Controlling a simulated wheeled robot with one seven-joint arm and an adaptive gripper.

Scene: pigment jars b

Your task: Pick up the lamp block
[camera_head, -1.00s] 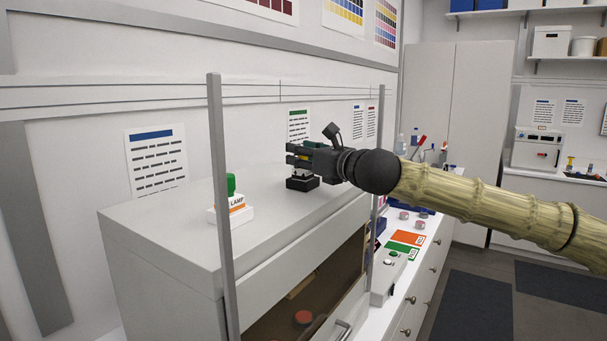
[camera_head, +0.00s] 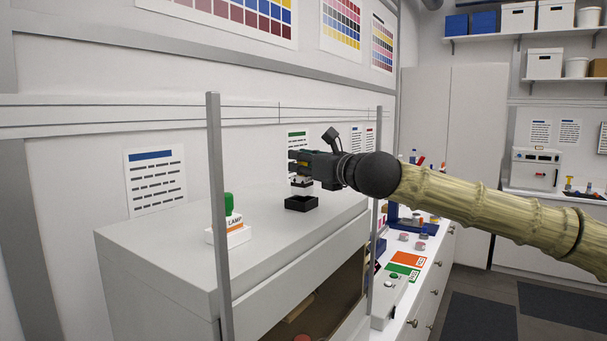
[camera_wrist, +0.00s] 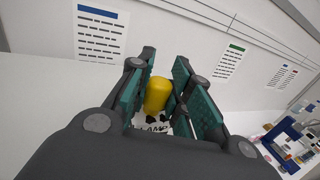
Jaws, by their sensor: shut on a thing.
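My gripper (camera_head: 298,163) is shut on the yellow knob (camera_wrist: 157,95) of a pale block marked LAMP. The lettering shows below the knob in the wrist view. In the head view this held lamp block (camera_head: 301,188) hangs just above a small black open holder (camera_head: 301,204) on top of the grey cabinet. The fingers hide most of the knob there. Another block with a green knob (camera_head: 228,204), also marked LAMP, stands in a white holder (camera_head: 230,236) at the near left of the cabinet top.
The grey cabinet (camera_head: 160,246) has bare top space between the two holders. Thin upright posts (camera_head: 220,220) rise at its front edge. A lower counter at right holds orange and green cards (camera_head: 408,258) and small jars. The wall is close behind.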

